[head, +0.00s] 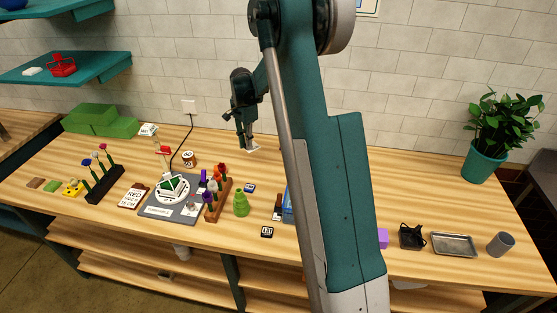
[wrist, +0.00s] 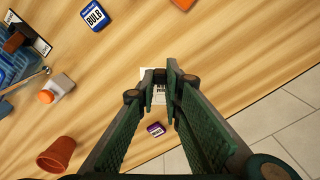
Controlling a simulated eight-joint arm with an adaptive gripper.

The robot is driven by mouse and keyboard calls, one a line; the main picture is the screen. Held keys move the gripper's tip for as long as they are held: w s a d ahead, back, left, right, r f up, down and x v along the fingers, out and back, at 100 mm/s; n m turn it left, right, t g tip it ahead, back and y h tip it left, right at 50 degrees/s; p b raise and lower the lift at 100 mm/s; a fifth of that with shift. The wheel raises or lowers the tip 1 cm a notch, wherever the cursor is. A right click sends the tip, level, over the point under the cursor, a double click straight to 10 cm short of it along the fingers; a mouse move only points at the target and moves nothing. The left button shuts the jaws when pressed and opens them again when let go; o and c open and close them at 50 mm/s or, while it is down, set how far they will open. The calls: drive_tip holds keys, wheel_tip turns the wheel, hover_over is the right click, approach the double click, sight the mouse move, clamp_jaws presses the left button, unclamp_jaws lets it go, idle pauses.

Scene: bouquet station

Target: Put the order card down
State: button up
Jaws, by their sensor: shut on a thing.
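My gripper (head: 247,146) is shut on a small white card (head: 254,150) and holds it above the back part of the table, near the tiled wall. In the wrist view the white card (wrist: 159,96) shows between and beyond my fingertips (wrist: 162,76), with dark print on it. The fingers hide part of it, and its print is too small to read. A second card (head: 132,197), cream with a brown edge and the word RED, lies at the left of the table.
The wrist view shows a blue BULB box (wrist: 95,16), a terracotta pot (wrist: 57,155) and a small purple thing (wrist: 155,130). Bare wood lies around them.

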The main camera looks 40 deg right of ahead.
drive_tip(key=s+d+m, duration=1)
drive_tip(key=s+d, duration=0.3)
drive_tip(key=d, duration=0.2)
drive_tip(key=shift+s+r, duration=0.15)
drive_tip(key=shift+s, duration=0.1)
drive_tip(key=shift+d, duration=0.1)
hover_over(292, 169)
drive_tip(key=shift+d+f, duration=0.1)
drive_tip(key=shift+f, duration=3.05)
drive_tip(key=shift+f, duration=0.1)
drive_tip(key=shift+f, duration=1.75)
drive_tip(key=shift+f+b, duration=0.25)
drive_tip(key=shift+b, duration=0.05)
drive_tip(key=o, duration=0.7)
drive_tip(key=shift+r, duration=0.1)
drive_tip(key=shift+r, duration=0.1)
